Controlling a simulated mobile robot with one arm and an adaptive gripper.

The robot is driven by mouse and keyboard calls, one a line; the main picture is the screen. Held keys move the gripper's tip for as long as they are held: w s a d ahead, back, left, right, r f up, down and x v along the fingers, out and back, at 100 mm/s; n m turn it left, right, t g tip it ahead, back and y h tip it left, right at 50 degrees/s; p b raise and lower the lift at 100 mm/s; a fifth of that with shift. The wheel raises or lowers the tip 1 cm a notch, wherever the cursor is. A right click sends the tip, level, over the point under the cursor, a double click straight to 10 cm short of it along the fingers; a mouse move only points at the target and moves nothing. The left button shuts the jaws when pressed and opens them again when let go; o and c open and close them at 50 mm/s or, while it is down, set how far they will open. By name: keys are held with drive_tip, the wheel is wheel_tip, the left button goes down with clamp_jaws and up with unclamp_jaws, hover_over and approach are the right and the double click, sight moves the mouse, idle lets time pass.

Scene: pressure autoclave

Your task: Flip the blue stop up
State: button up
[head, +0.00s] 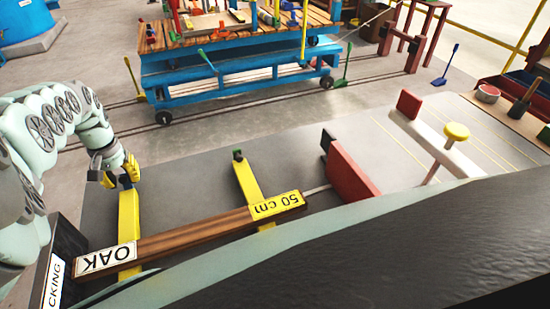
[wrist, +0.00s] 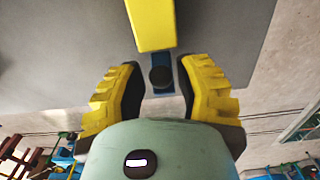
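The blue stop (wrist: 158,60) is a small blue piece with a dark round knob at the end of the left yellow bar (head: 129,225). In the head view only a bit of the blue stop (head: 125,182) shows below my gripper (head: 120,173). In the wrist view my gripper (wrist: 160,82) is open, its two yellow ridged fingers on either side of the stop, with gaps at both sides. How far the fingertips are above or level with the stop is hard to tell.
A wooden beam (head: 190,230) marked OAK and 50 cm lies across the left bar and a second yellow bar (head: 245,182). A red block (head: 350,168) stands right of it. A blue cart (head: 230,75) stands beyond the grey table (head: 195,175).

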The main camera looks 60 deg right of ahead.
sight(126, 191)
clamp_jaws()
drive_tip(key=shift+s+a+r+p, duration=0.15)
drive_tip(key=shift+r+p, duration=0.1)
drive_tip(key=shift+p, duration=1)
drive_tip(key=shift+s+a+p, duration=0.1)
drive_tip(key=shift+p, duration=0.5)
drive_tip(key=t+p, duration=0.1)
drive_tip(key=p, duration=0.2)
drive_tip(key=shift+s+a+r+h, duration=0.1)
drive_tip(key=shift+s+r+h, duration=0.1)
drive_tip(key=shift+h, duration=0.2)
drive_tip(key=t+p, duration=0.1)
drive_tip(key=p, duration=0.1)
drive_tip(key=h+p, duration=0.1)
drive_tip(key=p, duration=0.1)
drive_tip(key=shift+s+a+f+t+p, duration=0.25)
drive_tip(key=shift+s+f+t+p, duration=0.05)
drive_tip(key=shift+s+t, duration=0.1)
drive_tip(key=shift+s+a+f+t+h+p, duration=0.2)
drive_tip(key=shift+f+t+h+p, duration=0.15)
drive_tip(key=shift+t+p, duration=0.25)
drive_tip(key=shift+s+a+f+t+h+p, duration=0.1)
drive_tip(key=shift+s+f+t+h+p, duration=0.1)
drive_tip(key=shift+t+h+p, duration=0.35)
